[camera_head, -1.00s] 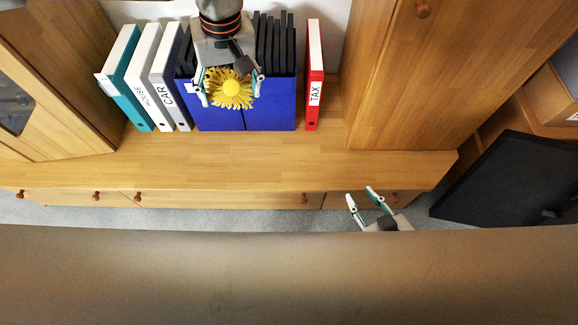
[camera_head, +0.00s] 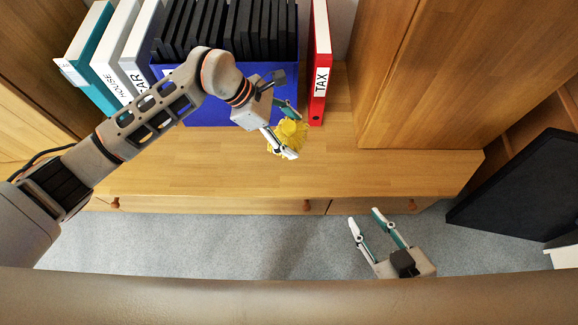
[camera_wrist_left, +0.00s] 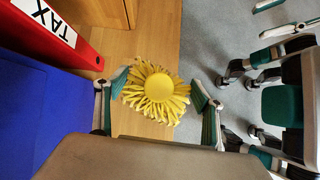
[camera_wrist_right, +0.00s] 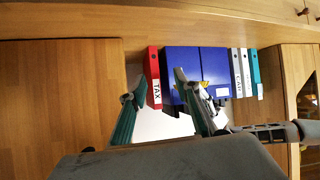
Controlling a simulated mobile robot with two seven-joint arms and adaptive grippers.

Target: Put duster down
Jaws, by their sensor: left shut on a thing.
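The yellow duster (camera_head: 290,135) is between the fingers of my left gripper (camera_head: 288,130), which is shut on it. In the head view it is over the wooden cabinet top (camera_head: 230,160), to the front right of the blue box. In the left wrist view the duster's fluffy yellow head (camera_wrist_left: 158,90) faces the camera, with wood behind it. I cannot tell whether it touches the surface. My right gripper (camera_head: 368,222) is open and empty, over the grey floor in front of the cabinet. It also shows in the right wrist view (camera_wrist_right: 160,90).
A blue box (camera_head: 215,112) with several black folders stands at the back. A red TAX binder (camera_head: 319,70) is to its right; teal, white and grey binders are to its left. A wooden cupboard (camera_head: 440,80) rises at right. The cabinet top in front is clear.

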